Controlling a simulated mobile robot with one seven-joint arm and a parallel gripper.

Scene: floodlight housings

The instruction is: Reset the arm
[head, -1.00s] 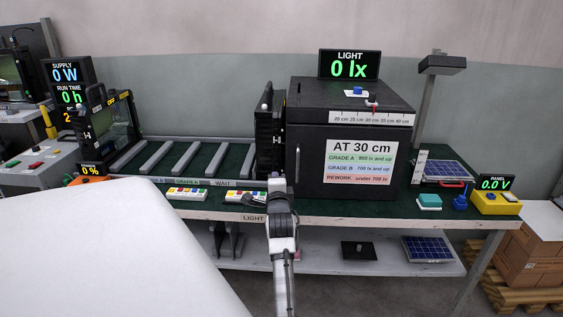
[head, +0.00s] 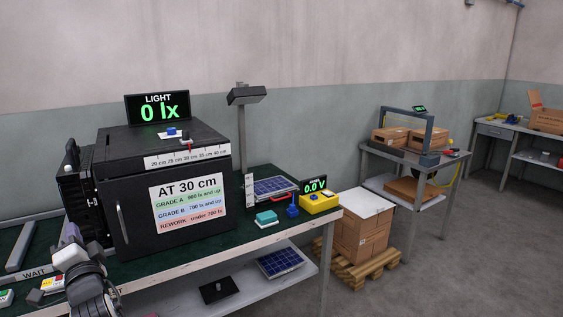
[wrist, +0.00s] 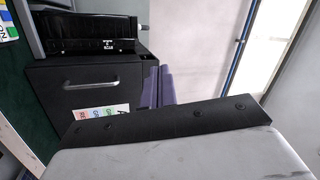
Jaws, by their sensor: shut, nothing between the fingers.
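My gripper (head: 71,233) is at the lower left of the head view, in front of the black light box (head: 112,222) and above the front part of the bench. Its purple fingers also show in the wrist view (wrist: 158,86); they are shut together with nothing between them. The wrist view shows the light box door (wrist: 85,88) with its handle, turned sideways, beyond the fingers. My arm is partly cut off by the lower edge of the head view.
The green bench top (head: 258,232) carries a solar panel (head: 275,187), a teal block (head: 266,217) and a yellow panel meter (head: 319,203) at right. Cardboard boxes (head: 361,228) stand on a pallet beyond the bench's right end. Grey floor (head: 450,270) at right is clear.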

